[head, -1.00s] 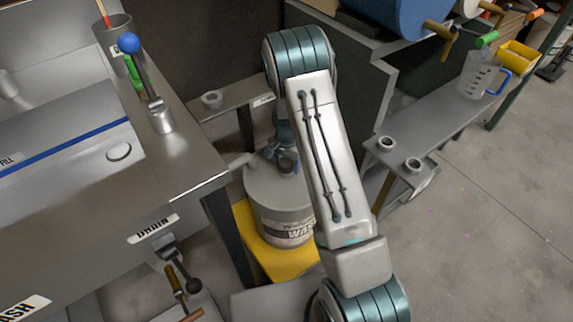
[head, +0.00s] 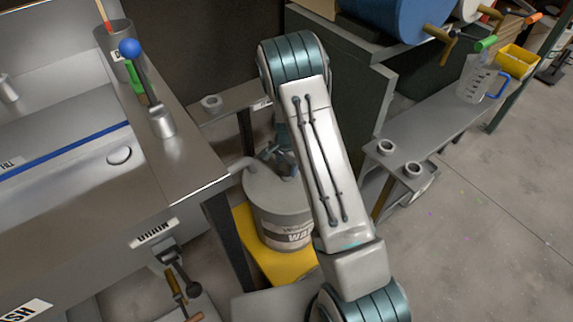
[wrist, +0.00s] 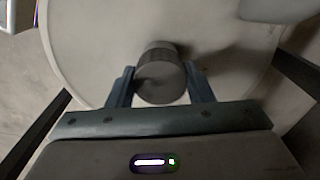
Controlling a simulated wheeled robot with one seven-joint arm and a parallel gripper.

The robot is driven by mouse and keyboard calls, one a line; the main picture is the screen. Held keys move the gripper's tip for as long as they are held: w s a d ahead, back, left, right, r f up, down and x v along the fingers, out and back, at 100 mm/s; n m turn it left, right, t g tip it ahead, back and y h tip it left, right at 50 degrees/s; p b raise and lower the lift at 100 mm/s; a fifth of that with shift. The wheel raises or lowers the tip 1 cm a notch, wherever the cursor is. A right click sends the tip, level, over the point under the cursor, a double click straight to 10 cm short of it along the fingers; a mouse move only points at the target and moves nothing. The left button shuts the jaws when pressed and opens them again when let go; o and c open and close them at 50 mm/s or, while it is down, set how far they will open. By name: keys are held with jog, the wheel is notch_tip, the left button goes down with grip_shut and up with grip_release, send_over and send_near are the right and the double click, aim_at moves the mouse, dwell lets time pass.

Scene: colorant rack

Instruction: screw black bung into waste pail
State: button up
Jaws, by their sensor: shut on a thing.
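The waste pail (head: 265,197) is a grey drum with a flat lid and a partly visible label, standing on a yellow base in the middle of the head view. Its pale round lid (wrist: 90,40) fills much of the wrist view. My gripper (head: 283,160) is over the lid, partly hidden by my arm in the head view. In the wrist view my gripper (wrist: 160,80) is shut on a dark grey cylindrical bung (wrist: 160,82) with a ribbed side. The bung is in front of the lid; I cannot tell whether it sits in an opening.
A grey spout (head: 238,165) is by the pail's left side. A steel sink bench (head: 160,180) stands close on the left. On the right are a shelf with two round holders (head: 412,169) and a measuring jug (head: 478,80).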

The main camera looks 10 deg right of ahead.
jog(key=m+p, duration=0.2)
jog(key=m, duration=0.4)
jog(key=shift+r, duration=0.15)
jog(key=m+p, duration=0.1)
jog(key=m, duration=0.2)
jog(key=shift+m, duration=0.4)
jog(key=shift+f, duration=0.2)
jog(key=o, duration=0.9)
jog(key=shift+o, duration=0.2)
